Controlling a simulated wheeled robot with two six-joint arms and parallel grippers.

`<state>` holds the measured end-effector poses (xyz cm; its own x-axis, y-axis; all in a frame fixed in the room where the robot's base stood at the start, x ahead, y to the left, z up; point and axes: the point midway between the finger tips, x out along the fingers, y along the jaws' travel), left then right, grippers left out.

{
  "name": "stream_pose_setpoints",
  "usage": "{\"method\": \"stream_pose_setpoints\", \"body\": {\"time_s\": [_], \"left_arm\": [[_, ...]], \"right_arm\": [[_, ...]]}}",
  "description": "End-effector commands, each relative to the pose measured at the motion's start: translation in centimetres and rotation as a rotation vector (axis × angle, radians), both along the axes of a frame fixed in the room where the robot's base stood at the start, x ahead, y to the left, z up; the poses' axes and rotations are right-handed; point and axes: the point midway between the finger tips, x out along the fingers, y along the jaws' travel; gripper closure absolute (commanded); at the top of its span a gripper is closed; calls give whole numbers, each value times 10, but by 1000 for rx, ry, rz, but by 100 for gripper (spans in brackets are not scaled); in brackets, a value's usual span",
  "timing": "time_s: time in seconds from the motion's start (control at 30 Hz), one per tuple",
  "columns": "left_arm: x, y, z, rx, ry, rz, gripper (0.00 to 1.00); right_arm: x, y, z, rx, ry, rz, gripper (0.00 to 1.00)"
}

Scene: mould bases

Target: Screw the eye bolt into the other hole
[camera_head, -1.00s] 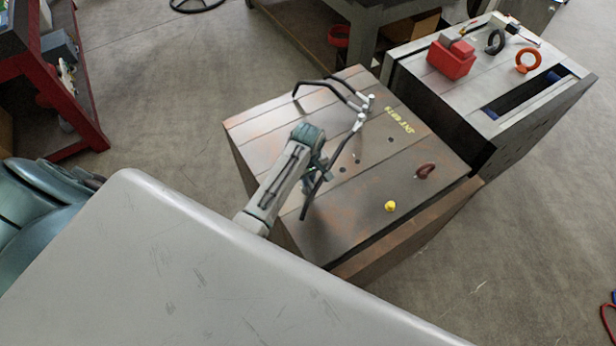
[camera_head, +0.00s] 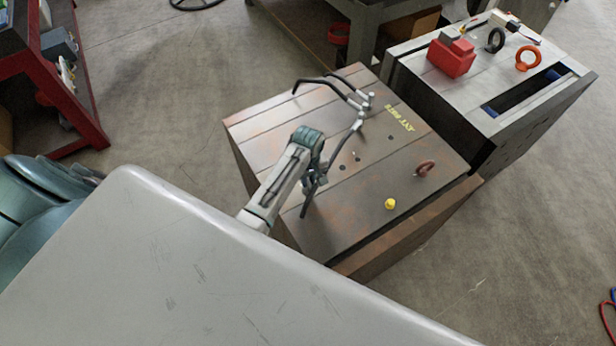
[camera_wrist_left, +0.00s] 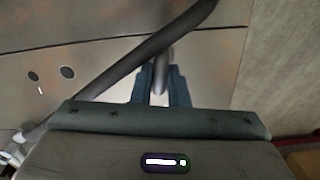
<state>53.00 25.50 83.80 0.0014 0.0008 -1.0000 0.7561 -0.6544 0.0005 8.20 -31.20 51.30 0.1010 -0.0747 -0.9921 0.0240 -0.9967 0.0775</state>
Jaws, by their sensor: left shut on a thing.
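A brown-red eye bolt (camera_head: 426,168) stands near the right edge of the rusty mould base (camera_head: 345,220). A small dark hole (camera_head: 342,168) and others show in the middle of its top; two holes (camera_wrist_left: 67,72) show in the left wrist view. My left gripper (camera_head: 312,183) is over the left part of the base, away from the eye bolt. In the left wrist view its fingers (camera_wrist_left: 160,86) are shut on a dark bar (camera_wrist_left: 150,50), at a short grey stem. The bar slants across the base top. My right gripper is not in view.
A yellow knob (camera_head: 390,204) sits near the base's front right edge. A dark bent bar (camera_head: 330,83) lies at its back.

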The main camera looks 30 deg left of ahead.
Motion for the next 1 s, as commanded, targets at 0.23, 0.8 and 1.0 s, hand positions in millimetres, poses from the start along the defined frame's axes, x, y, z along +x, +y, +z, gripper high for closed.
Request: {"method": "stream_pose_setpoints", "body": {"time_s": [0.23, 0.8, 1.0], "left_arm": [[0, 1, 0, 0, 0, -310, 100], [-1, 1, -1, 0, 1, -623, 100], [-2, 1, -2, 1, 2, -707, 100]], "right_arm": [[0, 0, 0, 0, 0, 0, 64], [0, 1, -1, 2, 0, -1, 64], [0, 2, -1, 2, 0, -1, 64]]}}
